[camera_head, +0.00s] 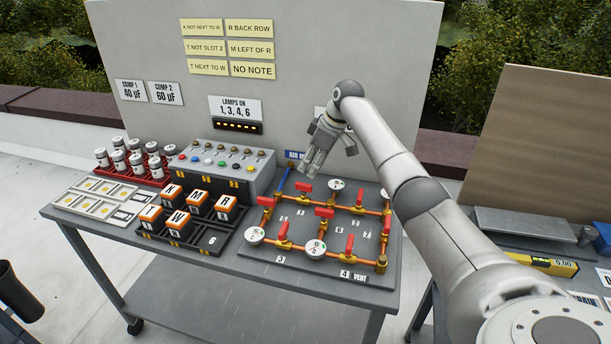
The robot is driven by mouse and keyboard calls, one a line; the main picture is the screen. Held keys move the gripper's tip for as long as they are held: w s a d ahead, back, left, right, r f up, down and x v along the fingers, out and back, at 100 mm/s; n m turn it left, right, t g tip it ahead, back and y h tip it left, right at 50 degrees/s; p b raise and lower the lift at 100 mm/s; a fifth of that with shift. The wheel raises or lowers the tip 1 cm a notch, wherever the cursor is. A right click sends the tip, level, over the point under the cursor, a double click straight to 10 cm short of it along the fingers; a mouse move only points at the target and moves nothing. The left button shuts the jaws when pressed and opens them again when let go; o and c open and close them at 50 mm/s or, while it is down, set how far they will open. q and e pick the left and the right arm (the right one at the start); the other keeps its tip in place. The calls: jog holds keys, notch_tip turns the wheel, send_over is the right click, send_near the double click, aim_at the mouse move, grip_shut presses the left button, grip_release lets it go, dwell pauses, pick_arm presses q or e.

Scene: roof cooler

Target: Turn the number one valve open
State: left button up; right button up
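The valve board (262,257) lies on the right part of the table, with copper pipes and several red-handled valves. A label 1 (302,212) stands just below the red-handled valve (305,187) on the upper pipe, close to the blue inlet pipe (284,179). The exact angle of its handle is hard to read. My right gripper (308,172) hangs above and behind this valve, fingers pointing down. It appears apart from the valve and holds nothing visible. Its fingers are too small to tell whether they are open. My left gripper is not in view.
White gauges (315,248) stand among the pipes. Left of the board are a block rack (195,243), a grey switch box (240,177) and red-racked canisters (140,160). An upright panel with notes (290,60) rises behind. A second bench (590,262) stands at right.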

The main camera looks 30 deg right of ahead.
jog(key=shift+v, duration=2.1)
